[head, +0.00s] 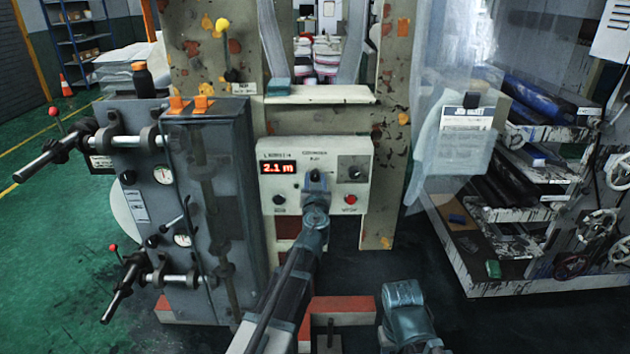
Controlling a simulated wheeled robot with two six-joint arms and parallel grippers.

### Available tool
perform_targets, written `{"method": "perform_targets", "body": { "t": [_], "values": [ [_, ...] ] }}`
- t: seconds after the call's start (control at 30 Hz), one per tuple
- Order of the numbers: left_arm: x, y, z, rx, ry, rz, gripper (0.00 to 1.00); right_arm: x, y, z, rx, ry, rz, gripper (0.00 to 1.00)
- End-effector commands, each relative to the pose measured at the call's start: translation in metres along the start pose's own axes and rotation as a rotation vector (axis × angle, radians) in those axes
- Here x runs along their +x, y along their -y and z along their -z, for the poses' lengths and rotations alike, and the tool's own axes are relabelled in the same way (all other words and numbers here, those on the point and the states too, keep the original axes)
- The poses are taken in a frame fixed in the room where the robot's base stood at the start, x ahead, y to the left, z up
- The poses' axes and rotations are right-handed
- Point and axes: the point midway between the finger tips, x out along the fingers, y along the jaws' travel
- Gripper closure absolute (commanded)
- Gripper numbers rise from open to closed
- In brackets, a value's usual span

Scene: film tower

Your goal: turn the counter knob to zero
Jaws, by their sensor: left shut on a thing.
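The counter box (308,153) is a pale panel on the tower's front, and its red display (277,167) reads 2.1 m. My left gripper (316,180) is at the middle of the panel, shut on a small dark knob (314,175) that it mostly hides. I cannot tell which way this knob points. Another black knob (355,174) sits on a dark square plate to the right. Part of my right arm shows low in the picture, but its jaws are not visible.
A grey cabinet (215,190) with levers and gauges stands close on the left. A pale ledge (330,95) is above the box. A red button (350,199) is at the panel's lower right. A rack of rolls (545,190) stands on the right.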

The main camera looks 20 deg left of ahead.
Motion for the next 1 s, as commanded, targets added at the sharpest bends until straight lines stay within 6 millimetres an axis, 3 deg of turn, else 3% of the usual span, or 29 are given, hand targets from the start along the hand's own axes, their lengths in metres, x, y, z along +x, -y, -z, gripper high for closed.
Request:
{"method": "perform_targets", "body": {
  "t": [1.0],
  "values": [
    [-0.0006,-0.0002,-0.0002,0.938,0.000,-0.001,1.00,0.0002,0.0000,0.0000,0.000,0.000,0.000,0.50]
  ]
}}
